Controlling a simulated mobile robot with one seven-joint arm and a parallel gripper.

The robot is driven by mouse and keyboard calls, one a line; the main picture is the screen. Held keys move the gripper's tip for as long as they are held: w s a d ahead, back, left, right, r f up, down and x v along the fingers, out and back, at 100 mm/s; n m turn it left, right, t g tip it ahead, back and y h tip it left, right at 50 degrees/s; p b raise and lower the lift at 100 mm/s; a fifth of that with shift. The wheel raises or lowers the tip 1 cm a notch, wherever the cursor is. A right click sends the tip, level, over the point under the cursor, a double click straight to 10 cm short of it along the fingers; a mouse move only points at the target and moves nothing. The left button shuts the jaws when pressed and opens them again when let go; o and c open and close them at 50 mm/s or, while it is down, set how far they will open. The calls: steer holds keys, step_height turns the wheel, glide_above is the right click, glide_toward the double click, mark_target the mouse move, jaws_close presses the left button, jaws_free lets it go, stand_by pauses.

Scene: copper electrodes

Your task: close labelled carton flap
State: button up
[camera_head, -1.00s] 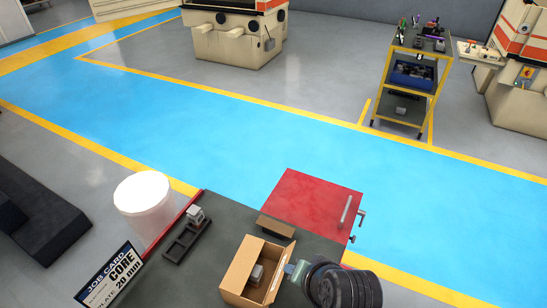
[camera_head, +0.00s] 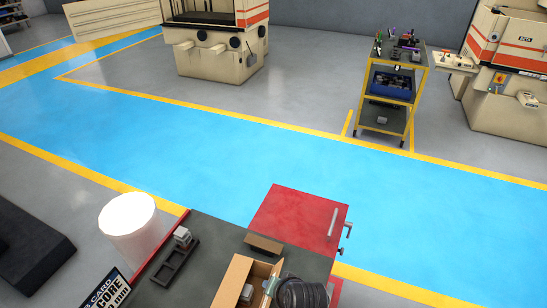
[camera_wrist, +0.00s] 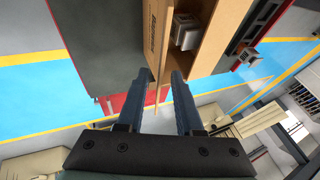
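The open cardboard carton (camera_head: 231,277) stands at the near edge of the dark bench, cut off by the bottom of the head view. A raised brown flap (camera_head: 263,244) shows at its far side. In the wrist view, a tall carton panel with dark print (camera_wrist: 155,35) reaches down between my fingers, and a grey metal block (camera_wrist: 185,30) sits inside the carton. My gripper (camera_wrist: 160,76) is open, with one finger on each side of the cardboard; contact cannot be told. In the head view my gripper (camera_head: 271,285) is at the carton's right side, partly hidden by my wrist.
A dark rack (camera_head: 175,263) with a grey block (camera_head: 182,236) and a job card (camera_head: 107,292) are left of the carton. A white bin (camera_head: 130,228) stands beside the bench. A red panel with a handle (camera_head: 298,217) lies beyond it. The blue floor lane is clear.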

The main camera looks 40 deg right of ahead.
steer(key=shift+w+d+f, duration=0.1)
steer(key=shift+w+f, duration=0.15)
steer(key=shift+f, duration=0.1)
jaws_close()
stand_by(1.3)
